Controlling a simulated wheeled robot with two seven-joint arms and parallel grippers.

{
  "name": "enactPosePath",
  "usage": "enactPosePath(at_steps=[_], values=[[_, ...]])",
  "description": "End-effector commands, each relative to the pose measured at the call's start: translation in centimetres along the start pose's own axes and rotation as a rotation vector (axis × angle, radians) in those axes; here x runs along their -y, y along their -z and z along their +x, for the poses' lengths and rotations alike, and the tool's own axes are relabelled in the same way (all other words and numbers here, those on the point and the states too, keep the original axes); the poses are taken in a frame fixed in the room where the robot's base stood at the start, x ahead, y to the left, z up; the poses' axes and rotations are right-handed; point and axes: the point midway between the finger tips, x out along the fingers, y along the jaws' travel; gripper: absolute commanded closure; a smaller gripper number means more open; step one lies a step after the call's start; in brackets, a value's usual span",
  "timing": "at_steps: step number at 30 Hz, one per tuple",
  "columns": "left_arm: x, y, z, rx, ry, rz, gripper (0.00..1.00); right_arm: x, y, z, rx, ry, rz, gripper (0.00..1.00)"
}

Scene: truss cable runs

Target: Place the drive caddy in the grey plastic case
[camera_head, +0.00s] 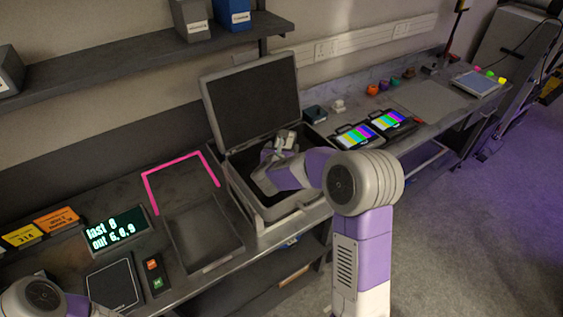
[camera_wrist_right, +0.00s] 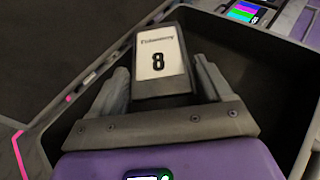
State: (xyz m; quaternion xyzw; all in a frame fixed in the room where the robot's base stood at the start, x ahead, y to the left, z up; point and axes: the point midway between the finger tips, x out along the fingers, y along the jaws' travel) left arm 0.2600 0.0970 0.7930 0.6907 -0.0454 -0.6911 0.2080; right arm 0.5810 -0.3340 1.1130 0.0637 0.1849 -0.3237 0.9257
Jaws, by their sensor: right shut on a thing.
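The grey plastic case (camera_head: 262,217) stands open on the bench in the head view, its lid (camera_head: 250,100) raised at the back. My right gripper (camera_head: 283,143) reaches into the case's opening from the right. In the right wrist view it is shut on the drive caddy (camera_wrist_right: 161,84), a dark block with a white label reading 8. The case's dark interior (camera_wrist_right: 240,62) lies around and beyond the caddy. I cannot tell whether the caddy touches the case floor. In the head view the arm and gripper mostly hide the caddy. Only part of my left arm shows at the lower left; its gripper is out of view.
Left of the case are a shallow dark tray (camera_head: 222,264), a pink bracket outline (camera_head: 150,190) and a display (camera_head: 117,229) reading "last 0, out 6,8,9". Two colour-bar screens (camera_head: 354,137) lie right of the case. A shelf (camera_head: 120,60) overhangs the bench's back.

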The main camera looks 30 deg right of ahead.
Motion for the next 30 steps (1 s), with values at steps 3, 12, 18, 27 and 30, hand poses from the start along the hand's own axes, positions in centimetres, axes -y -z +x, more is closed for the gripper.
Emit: enactPosePath(at_steps=[3, 12, 18, 27, 30], values=[[0.1, 0.0, 0.1, 0.0, 0.0, 0.0, 0.2, -0.1, 1.4, 0.6, 0.002, -0.001, -0.001, 0.66], [0.1, 0.1, 0.3, -0.001, 0.0, 0.0, 0.2, -0.1, 4.7, 2.0, 0.002, -0.001, 0.0, 0.66], [0.1, 0.1, 0.3, -0.001, 0.0, 0.0, 0.2, -0.1, 5.2, 2.2, 0.005, -0.002, 0.002, 0.66], [0.3, 0.1, 0.9, -0.001, 0.0, 0.0, 0.2, -0.1, 5.5, 2.3, 0.005, -0.002, 0.003, 0.66], [0.3, 0.1, 0.7, -0.001, 0.0, 0.0, 0.2, -0.1, 5.5, 2.3, 0.001, -0.002, 0.002, 0.08]])
